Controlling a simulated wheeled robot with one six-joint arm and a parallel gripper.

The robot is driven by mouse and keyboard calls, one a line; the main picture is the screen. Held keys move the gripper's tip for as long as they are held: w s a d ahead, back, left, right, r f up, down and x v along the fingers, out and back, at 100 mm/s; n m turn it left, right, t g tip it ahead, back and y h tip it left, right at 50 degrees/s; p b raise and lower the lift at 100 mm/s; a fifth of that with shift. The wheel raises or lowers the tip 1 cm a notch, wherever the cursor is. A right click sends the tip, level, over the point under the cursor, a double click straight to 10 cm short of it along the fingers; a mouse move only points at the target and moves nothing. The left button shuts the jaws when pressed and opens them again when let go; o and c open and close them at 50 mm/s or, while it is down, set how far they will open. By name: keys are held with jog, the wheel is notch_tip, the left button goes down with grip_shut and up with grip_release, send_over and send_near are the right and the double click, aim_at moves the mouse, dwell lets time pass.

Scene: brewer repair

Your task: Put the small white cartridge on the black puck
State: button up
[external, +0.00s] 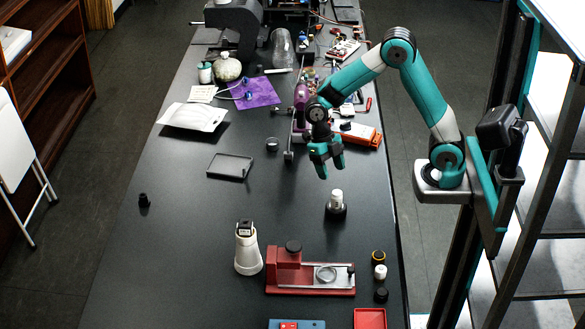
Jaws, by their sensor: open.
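The small white cartridge (336,197) stands upright on the black puck (336,211), on the dark table right of the middle. It appears to rest on the puck's top. My gripper (331,171) is open and empty, fingers pointing down. In the picture it is just above the cartridge and apart from it; the exact height gap is hard to tell.
A red fixture (310,284) and a white bottle-shaped part (248,250) stand nearer the front. Several small caps (380,272) line the right edge. A black tray (230,167) lies left. An orange tool (358,133) and clutter fill the back. The table's left middle is mostly clear.

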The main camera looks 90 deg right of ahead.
jog(key=s+a+r+m+t, duration=0.1)
jog(key=s+a+r+m, duration=0.3)
jog(key=s+a+m, duration=0.3)
jog(key=s+a+r+m+t+y, duration=0.1)
jog(key=s+a+r+m, duration=0.4)
jog(key=s+m, duration=0.5)
jog(key=a+m+t, duration=0.1)
jog(key=a+m, duration=0.1)
jog(key=m, duration=0.1)
jog(key=shift+s+a+r, duration=0.2)
jog(key=shift+r, duration=0.05)
